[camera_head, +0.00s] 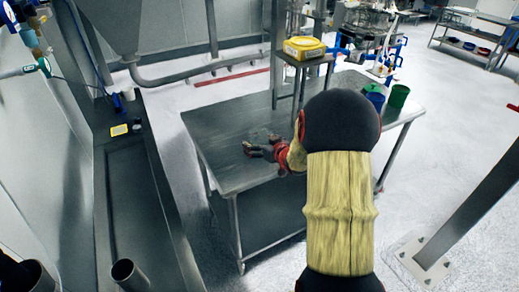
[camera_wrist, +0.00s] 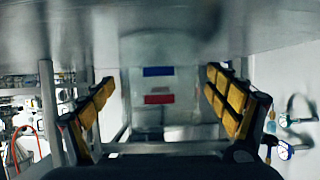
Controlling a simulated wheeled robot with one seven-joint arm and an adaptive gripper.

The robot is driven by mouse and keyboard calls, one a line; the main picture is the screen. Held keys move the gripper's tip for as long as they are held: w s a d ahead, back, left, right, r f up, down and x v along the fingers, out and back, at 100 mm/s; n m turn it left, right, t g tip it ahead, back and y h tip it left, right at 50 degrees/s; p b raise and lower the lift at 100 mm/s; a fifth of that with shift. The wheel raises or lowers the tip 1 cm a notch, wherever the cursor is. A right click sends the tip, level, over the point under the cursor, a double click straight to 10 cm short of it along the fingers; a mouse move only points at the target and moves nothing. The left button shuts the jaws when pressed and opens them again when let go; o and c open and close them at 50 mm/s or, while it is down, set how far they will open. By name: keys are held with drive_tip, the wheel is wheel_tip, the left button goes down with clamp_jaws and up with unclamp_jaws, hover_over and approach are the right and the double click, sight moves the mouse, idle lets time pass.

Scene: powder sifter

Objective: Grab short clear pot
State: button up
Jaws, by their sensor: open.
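A faint, see-through outline, which may be the short clear pot (camera_head: 259,132), shows on the metal table (camera_head: 225,172) in the head view, just beyond my gripper (camera_head: 258,146). My gripper is low over the tabletop, with its fingers spread and nothing seen held. In the wrist view my gripper (camera_wrist: 160,100) is open, with yellow-padded fingers wide apart at left and right. A pale area with a blue and a red patch shows between them; I cannot tell whether the pot is there. My arm hides part of the table.
Green (camera_head: 398,96) and blue (camera_head: 374,98) cups stand at the table's right end. A metal trough (camera_head: 135,195) runs along the left. The table's left part is clear.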

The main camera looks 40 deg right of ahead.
drive_tip(key=c, duration=0.3)
drive_tip(key=c, duration=1)
drive_tip(key=shift+r, duration=0.1)
